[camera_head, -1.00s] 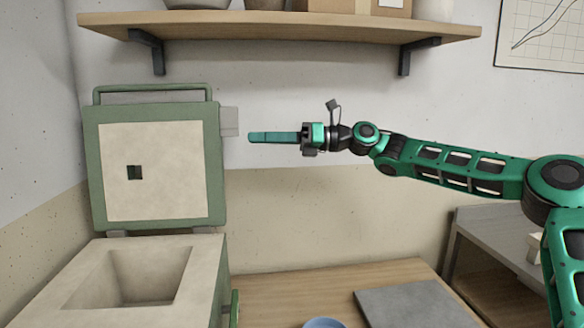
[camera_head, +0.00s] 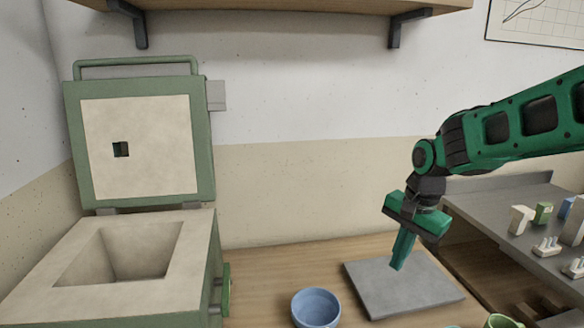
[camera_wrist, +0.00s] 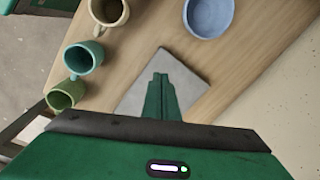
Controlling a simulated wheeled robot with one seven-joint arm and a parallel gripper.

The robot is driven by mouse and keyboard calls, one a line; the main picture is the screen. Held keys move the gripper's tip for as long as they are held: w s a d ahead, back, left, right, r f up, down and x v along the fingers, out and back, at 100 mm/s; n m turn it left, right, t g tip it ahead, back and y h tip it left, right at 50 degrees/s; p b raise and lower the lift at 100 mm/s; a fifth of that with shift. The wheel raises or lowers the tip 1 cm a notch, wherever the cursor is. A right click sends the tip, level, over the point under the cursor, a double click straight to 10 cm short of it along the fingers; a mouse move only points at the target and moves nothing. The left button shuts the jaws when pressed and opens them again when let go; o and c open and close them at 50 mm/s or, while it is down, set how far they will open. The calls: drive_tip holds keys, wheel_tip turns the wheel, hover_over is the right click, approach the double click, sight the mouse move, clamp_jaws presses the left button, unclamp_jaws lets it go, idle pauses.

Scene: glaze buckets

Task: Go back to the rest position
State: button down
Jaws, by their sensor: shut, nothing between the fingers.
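My gripper (camera_head: 398,266) is shut and empty in the head view. Its green fingers point down over the grey slab (camera_head: 425,293) on the wooden table. In the wrist view the closed fingers (camera_wrist: 162,80) lie together in front of the same grey slab (camera_wrist: 195,82). A gap between fingertips and slab is hard to judge. My arm reaches in from the right, bent downward at the wrist.
An open green kiln (camera_head: 215,258) stands at left, lid up. A blue bowl (camera_head: 316,307) sits left of the slab. Beige (camera_wrist: 108,12), teal (camera_wrist: 83,57) and green (camera_wrist: 64,94) mugs show in the wrist view. A grey side table (camera_head: 510,215) holds small items. A shelf (camera_head: 270,5) hangs above.

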drive_tip(key=s+d+n, duration=0.1)
drive_tip(key=s+d, duration=0.4)
drive_tip(key=s, duration=0.3)
drive_tip(key=s+d+n, duration=0.1)
drive_tip(key=s+d, duration=0.4)
drive_tip(key=s, duration=0.4)
drive_tip(key=s+d+n+g, duration=0.1)
drive_tip(key=s+d, duration=0.5)
drive_tip(key=s, duration=0.3)
drive_tip(key=shift+s+f+n+h, duration=0.2)
drive_tip(key=shift+f+n+h, duration=0.05)
drive_tip(key=shift+n+h, duration=0.15)
